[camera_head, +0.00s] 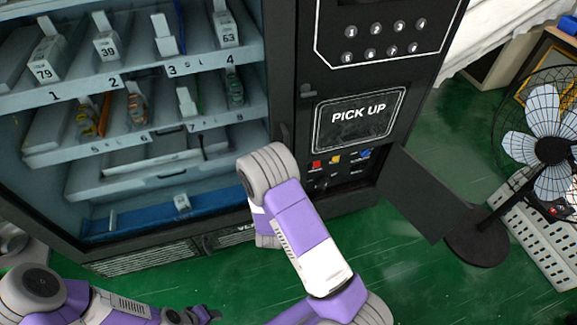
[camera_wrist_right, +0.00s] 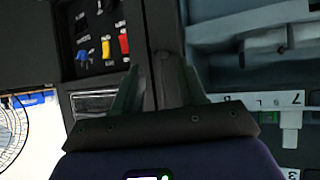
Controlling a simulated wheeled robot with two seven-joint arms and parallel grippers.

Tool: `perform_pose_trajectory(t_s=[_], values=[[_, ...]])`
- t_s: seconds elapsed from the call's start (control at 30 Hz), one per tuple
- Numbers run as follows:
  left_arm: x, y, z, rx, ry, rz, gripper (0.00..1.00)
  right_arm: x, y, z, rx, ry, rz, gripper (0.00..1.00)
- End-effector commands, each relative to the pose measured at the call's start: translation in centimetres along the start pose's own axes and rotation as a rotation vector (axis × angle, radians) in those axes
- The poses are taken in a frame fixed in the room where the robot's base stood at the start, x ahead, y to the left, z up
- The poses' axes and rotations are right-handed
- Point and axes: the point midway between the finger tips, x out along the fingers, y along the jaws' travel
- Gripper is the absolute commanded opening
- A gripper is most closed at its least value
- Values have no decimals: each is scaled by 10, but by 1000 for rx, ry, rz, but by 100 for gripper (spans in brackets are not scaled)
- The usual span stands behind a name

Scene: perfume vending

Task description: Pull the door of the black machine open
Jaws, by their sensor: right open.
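The black machine (camera_head: 287,60) stands in front of me, with a wide shelved display on the left and a keypad column on the right. A dark upright handle (camera_head: 285,134) shows at the edge between them, just above my right wrist. In the head view my right arm reaches this edge and hides its own gripper. In the right wrist view my right gripper (camera_wrist_right: 160,92) is open, with a dark upright bar (camera_wrist_right: 166,80) between its fingers; I cannot tell whether they touch it. My left gripper (camera_head: 194,315) is low at the bottom edge, far from the machine.
Under the PICK UP panel (camera_head: 358,118) is a recess with red, yellow and blue parts. A dark flap (camera_head: 428,193) sticks out at its right. A fan (camera_head: 548,150) stands farther right. Green floor (camera_head: 400,265) is clear in front.

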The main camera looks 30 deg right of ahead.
Motion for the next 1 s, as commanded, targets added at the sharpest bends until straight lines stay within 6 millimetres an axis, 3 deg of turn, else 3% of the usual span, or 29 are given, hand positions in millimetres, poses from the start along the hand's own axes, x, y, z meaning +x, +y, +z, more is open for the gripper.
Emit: perform_pose_trajectory(t_s=[0.03, 0.13, 0.2, 0.3, 0.8, 1.0], values=[[15, -6, -1, 0, 0, 0, 43, 9, -4, -24, 14, 148, 38, 41], [26, -10, -1, 0, 0, 0, 43, 6, -2, -73, 47, 374, 114, 41], [30, -11, -1, 0, 0, 0, 43, -1, -1, -95, 64, 480, 149, 41], [32, -12, -1, 0, 0, 0, 43, -6, 1, -113, 80, 560, 178, 41], [44, -16, -2, 1, 0, 0, 43, 47, 16, -152, 85, 575, 186, 41], [44, -16, -2, 0, 0, 0, 43, 52, 17, -156, 83, 574, 185, 41]])
